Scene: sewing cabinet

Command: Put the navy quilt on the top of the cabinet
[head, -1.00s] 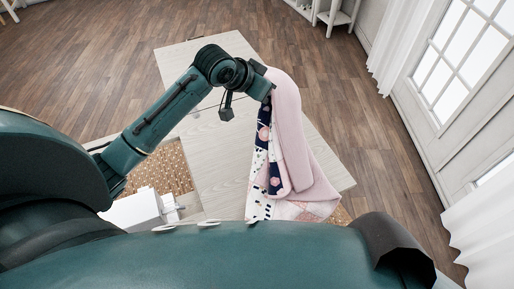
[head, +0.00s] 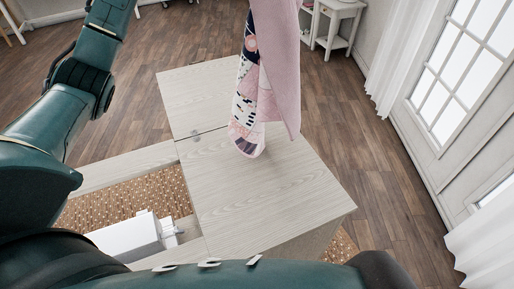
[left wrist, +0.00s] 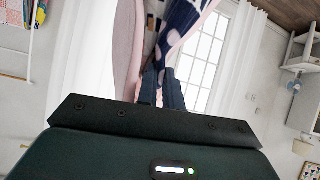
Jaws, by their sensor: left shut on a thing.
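The navy quilt, navy patchwork on one side and pink on the other (head: 272,75), hangs in a long fold from beyond the top edge of the head view. Its lower end is over the pale wooden cabinet top (head: 285,195); I cannot tell whether it touches. In the left wrist view my left gripper (left wrist: 162,88) is shut on the quilt (left wrist: 180,30), with pink and navy cloth rising past the fingers. In the head view my left arm goes out of the top left, and its gripper is out of frame. My right gripper is in neither view.
A white machine (head: 130,237) lies beside the cabinet top at the lower left, over a brown patterned surface (head: 110,205). The cabinet top is bare around the quilt. A white side table (head: 338,28) stands at the back; curtains and a windowed door are at the right.

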